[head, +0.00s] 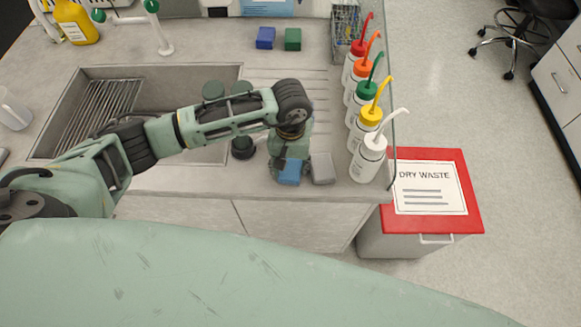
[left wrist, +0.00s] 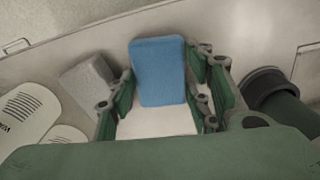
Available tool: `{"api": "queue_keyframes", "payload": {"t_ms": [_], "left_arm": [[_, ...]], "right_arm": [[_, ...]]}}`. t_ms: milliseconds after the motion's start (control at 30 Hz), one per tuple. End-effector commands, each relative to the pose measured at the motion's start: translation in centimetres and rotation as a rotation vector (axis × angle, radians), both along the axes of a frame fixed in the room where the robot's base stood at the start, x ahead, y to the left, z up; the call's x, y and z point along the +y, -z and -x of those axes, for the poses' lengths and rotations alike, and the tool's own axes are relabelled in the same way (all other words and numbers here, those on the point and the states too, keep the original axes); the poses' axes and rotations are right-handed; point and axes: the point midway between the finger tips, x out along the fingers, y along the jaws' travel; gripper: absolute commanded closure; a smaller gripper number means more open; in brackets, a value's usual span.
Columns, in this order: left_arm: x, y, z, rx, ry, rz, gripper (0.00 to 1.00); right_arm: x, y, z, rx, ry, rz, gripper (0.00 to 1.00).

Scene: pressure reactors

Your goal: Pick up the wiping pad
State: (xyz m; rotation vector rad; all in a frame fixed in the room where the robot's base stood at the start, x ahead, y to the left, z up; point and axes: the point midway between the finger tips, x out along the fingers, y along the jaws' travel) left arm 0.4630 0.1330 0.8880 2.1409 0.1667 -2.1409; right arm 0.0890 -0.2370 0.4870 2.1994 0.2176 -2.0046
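The wiping pad seems to be the blue block (head: 289,172) near the counter's front edge, below my left gripper (head: 290,158). In the left wrist view the blue pad (left wrist: 159,72) lies between the two green fingers of the left gripper (left wrist: 162,92). The fingers stand wide apart, one on each side of the pad, very close to its sides. A pale patch shows between the fingers on the near side. Contact with the pad is hard to make out. My right gripper is not in view.
A grey block (head: 322,168) stands just right of the blue pad. Wash bottles (head: 368,158) line the counter's right side. The sink (head: 190,152) is to the left. Another blue block (head: 265,38) and a green block (head: 293,39) lie at the back. A red-lidded dry waste bin (head: 462,215) stands on the floor.

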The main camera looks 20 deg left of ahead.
Motion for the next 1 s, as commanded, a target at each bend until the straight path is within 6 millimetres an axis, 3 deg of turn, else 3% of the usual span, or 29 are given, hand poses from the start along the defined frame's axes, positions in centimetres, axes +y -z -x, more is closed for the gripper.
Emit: {"api": "queue_keyframes", "payload": {"t_ms": [367, 600, 1000], "left_arm": [[0.0, -0.5, -0.1, -0.002, 0.001, 0.002, 0.68], [0.0, -3.8, -0.2, -0.009, 0.002, 0.000, 0.68], [-2.6, -9.0, 8.2, -0.004, 0.006, 0.002, 0.68]], "right_arm": [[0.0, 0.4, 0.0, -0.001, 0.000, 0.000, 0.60], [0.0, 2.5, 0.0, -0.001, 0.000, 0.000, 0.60], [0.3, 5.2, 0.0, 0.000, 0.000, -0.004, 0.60]]}}
